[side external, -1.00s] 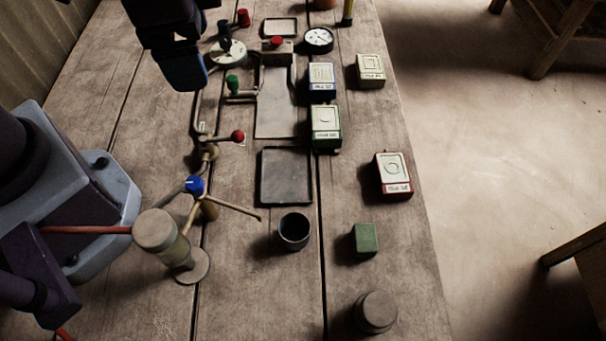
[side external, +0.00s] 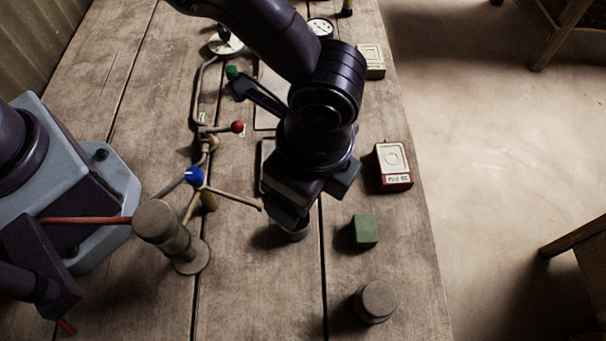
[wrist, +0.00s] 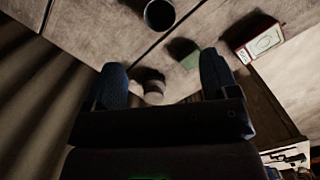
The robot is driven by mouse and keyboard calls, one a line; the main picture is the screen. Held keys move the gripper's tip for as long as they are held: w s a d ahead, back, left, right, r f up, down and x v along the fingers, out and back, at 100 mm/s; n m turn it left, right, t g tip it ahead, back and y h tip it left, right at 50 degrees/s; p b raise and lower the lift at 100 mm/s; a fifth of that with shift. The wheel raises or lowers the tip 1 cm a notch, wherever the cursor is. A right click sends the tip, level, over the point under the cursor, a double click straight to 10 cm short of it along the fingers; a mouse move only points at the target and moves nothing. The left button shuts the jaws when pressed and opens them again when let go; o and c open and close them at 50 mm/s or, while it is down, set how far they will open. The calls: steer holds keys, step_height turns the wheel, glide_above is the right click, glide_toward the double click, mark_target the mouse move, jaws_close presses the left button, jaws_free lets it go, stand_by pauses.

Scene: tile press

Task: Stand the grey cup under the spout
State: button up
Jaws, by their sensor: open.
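The grey cup (side external: 296,236) stands upright on the table, mostly hidden by my gripper in the side view. In the wrist view the cup (wrist: 159,14) shows its round rim and dark inside at the top edge. My gripper (side external: 288,214) is over or beside the cup; I cannot tell the exact gap. In the wrist view my gripper (wrist: 162,64) has its fingers apart, with nothing held. A thin pipe that looks like the spout (side external: 236,200) runs from the blue-knobbed valve (side external: 194,177) and ends left of the cup.
A green block (side external: 364,230) and a round lidded pot (side external: 376,301) stand right of the cup. A red-edged box (side external: 393,166) lies farther back. A capped cylinder on a round foot (side external: 172,240) stands at the left. Bare table lies in front of the cup.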

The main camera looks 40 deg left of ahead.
mark_target(301, 230)
steer(key=f, duration=0.4)
steer(key=a+f, duration=0.1)
steer(key=f, duration=0.8)
steer(key=shift+s+a, duration=0.15)
steer(key=shift+a, duration=0.15)
steer(key=shift+r, duration=0.1)
steer(key=c, duration=1)
